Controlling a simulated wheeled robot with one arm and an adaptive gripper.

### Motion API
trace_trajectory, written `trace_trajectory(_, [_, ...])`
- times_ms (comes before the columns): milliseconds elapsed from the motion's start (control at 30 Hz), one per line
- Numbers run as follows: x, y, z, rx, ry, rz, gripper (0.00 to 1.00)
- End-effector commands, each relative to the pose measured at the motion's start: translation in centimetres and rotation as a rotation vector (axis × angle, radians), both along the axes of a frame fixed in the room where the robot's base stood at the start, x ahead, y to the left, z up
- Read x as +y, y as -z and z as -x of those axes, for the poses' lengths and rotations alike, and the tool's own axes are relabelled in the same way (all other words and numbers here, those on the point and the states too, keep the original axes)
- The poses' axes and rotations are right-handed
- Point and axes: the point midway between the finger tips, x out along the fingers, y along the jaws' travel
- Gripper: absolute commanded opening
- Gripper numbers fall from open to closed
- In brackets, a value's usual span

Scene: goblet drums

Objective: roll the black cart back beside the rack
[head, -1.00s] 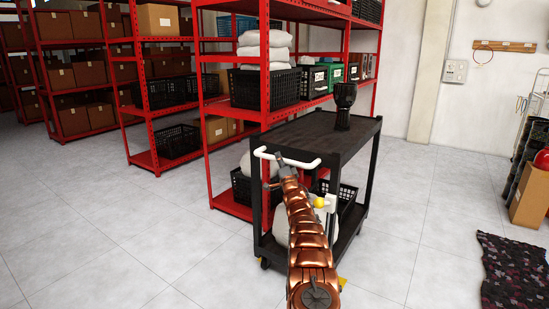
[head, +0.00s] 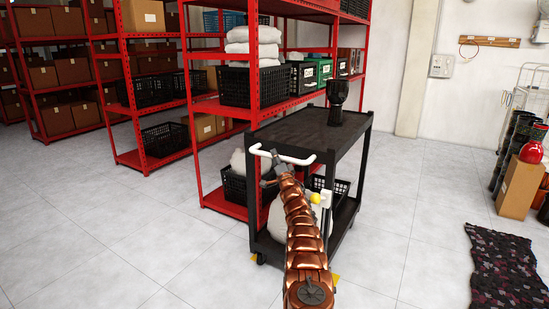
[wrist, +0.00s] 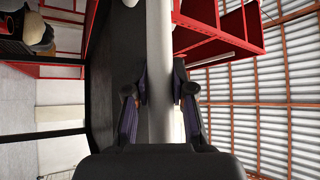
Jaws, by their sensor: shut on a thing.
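The black cart (head: 300,136) stands in the middle of the head view, close to the front end of the red rack (head: 255,70). A black goblet drum (head: 336,100) stands upright on its top shelf. A white push handle (head: 299,160) sticks out from its near end. My gripper (head: 268,168) is at the left part of this handle. In the wrist view my gripper (wrist: 161,95) has its two fingers on either side of the white handle bar (wrist: 159,40), shut on it. The cart's lower shelf is partly hidden behind my copper-coloured arm.
A dark patterned rug (head: 502,268) lies on the floor at right. A cardboard box (head: 518,188) with a red round object (head: 531,153) stands near the right wall.

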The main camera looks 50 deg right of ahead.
Motion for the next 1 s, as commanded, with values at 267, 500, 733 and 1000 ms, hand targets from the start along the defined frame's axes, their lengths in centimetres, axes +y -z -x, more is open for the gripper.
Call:
trace_trajectory(267, [0.06, 0.12, -0.07, 0.002, 0.000, -0.001, 0.49])
trace_trajectory(500, [0.17, 0.04, -0.15, 0.001, -0.002, 0.000, 0.50])
trace_trajectory(733, [0.29, -0.06, -0.09, -0.001, -0.004, 0.001, 0.50])
trace_trajectory(1000, [0.56, 0.41, 0.37, 0.003, -0.008, -0.002, 0.50])
